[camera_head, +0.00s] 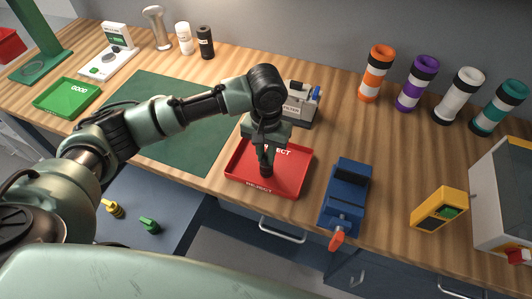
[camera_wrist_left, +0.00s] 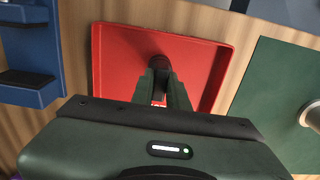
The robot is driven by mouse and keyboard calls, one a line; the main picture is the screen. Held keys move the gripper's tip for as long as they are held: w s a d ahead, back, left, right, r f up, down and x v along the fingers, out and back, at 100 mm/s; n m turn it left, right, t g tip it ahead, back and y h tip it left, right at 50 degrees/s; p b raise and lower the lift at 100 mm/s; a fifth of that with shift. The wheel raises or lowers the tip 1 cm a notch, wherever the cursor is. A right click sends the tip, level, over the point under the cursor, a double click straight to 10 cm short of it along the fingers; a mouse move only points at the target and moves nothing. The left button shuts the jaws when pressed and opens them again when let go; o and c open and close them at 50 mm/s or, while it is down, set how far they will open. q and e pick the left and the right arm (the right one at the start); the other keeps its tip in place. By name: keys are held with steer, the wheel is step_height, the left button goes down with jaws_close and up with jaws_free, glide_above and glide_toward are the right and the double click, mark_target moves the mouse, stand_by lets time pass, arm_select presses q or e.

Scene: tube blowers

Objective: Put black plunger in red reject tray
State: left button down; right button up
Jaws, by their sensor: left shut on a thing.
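The red reject tray (camera_head: 290,183) lies on the wooden bench, and it also shows in the left wrist view (camera_wrist_left: 118,60). My left gripper (camera_head: 267,160) points down over the tray. Its fingers (camera_wrist_left: 163,88) are shut on the black plunger (camera_head: 265,170), which shows as a dark round end in the left wrist view (camera_wrist_left: 159,63). The plunger is within the tray's outline; I cannot tell whether it touches the tray floor. My right gripper is not in view.
A blue vise (camera_head: 346,192) stands just right of the tray, and a grey filter box (camera_head: 300,105) stands behind it. A green mat (camera_head: 165,140) lies to the left. A yellow meter (camera_head: 438,209) stands further right.

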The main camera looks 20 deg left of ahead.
arm_select(q)
steer(key=c, duration=1)
jaws_free()
steer(key=shift+f, duration=0.15)
steer(key=shift+o, duration=0.2)
step_height(320, 180, up, 12)
steer(key=b, duration=0.2)
